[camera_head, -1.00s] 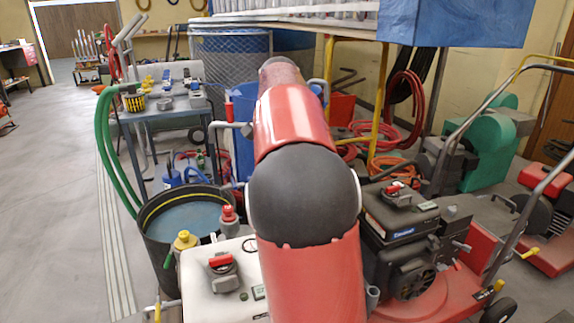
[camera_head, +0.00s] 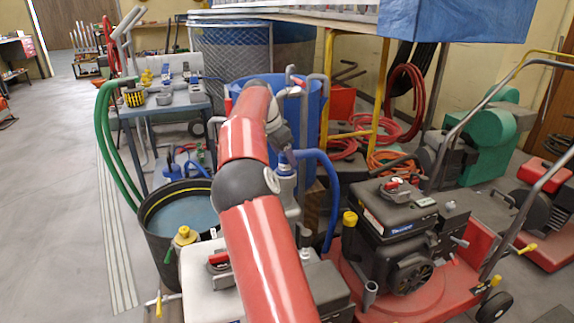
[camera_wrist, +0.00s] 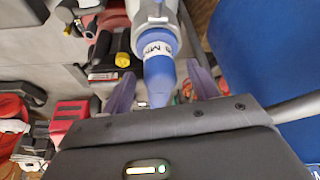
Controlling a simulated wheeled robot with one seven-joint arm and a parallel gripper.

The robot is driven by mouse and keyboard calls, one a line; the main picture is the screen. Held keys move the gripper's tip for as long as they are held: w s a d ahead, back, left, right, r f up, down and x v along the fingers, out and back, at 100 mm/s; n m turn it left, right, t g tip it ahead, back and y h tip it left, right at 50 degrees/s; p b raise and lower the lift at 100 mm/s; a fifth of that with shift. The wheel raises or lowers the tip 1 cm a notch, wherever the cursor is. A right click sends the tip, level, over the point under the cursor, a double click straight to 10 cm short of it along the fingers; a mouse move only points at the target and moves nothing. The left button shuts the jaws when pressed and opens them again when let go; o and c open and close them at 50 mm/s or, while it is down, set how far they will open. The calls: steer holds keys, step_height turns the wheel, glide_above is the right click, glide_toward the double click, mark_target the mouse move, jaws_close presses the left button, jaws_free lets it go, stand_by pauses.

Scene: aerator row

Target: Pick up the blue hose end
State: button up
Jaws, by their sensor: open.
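The blue hose end (camera_wrist: 158,82) shows in the wrist view as a tapered blue piece with a white label. It meets a round grey fitting at the top of that view. In the head view a blue hose (camera_head: 331,185) arches down to the right beside a grey metal fitting (camera_head: 285,188). My gripper (camera_wrist: 164,72) is open, with one purplish finger on each side of the blue piece. A gap shows on both sides. I cannot tell the depth between fingers and hose. In the head view my arm hides most of the gripper.
A blue barrel (camera_head: 312,108) stands close behind and fills the right of the wrist view. A black tub of water (camera_head: 181,212) is at left. A red engine cart (camera_head: 420,280) is at right. A yellow-framed shelf (camera_head: 381,95) stands behind. Open floor lies far left.

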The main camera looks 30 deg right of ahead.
steer(key=shift+x, duration=0.95)
steer(key=shift+c, duration=0.2)
steer(key=c, duration=1.1)
steer(key=shift+c, duration=0.2)
